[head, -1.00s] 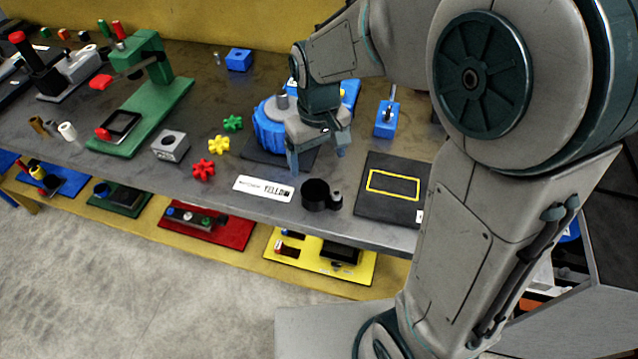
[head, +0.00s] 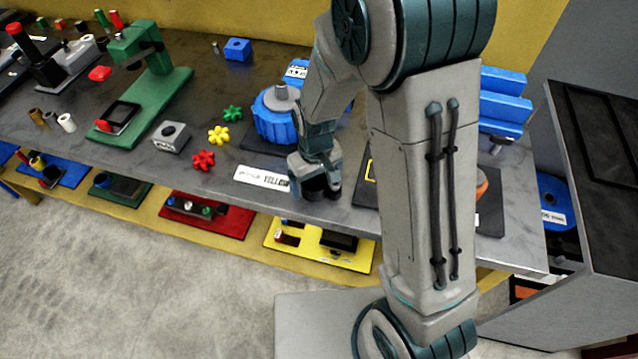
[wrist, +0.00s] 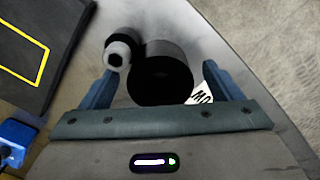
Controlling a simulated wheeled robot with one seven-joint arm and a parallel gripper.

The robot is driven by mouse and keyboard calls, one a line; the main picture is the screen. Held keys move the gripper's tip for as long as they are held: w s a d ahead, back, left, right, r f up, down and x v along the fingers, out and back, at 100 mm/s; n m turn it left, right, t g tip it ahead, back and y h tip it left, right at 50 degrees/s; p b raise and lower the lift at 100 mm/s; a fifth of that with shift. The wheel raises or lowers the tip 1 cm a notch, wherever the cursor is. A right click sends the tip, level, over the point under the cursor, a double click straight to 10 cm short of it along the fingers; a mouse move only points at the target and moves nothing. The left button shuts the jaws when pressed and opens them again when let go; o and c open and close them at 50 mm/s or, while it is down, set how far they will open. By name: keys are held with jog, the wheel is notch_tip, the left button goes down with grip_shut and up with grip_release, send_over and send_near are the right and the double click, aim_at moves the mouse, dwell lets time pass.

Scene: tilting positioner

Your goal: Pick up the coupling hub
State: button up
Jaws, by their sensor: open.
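A round black cup-like part, apparently the coupling hub (wrist: 160,82), stands near the bench's front edge. A small grey cylinder with a dark hole (wrist: 118,54) sits against its side. In the wrist view my gripper (wrist: 157,88) is open, with one blue finger on each side of the black part. Whether the fingers touch it I cannot tell. In the head view my gripper (head: 316,176) is low over the part and hides much of it. The blue positioner (head: 272,123), with a grey disc and short post on top, stands behind.
A white lettered card (head: 262,179) lies just left of my gripper. Red (head: 203,160), yellow (head: 218,135) and green (head: 232,113) star-shaped pieces lie farther left, near a grey bored block (head: 171,137). A black mat with a yellow outline (wrist: 30,50) lies beside the hub.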

jog(key=shift+f, duration=0.5)
jog(key=c, duration=1.6)
jog(key=shift+o, duration=0.2)
jog(key=shift+r, duration=0.2)
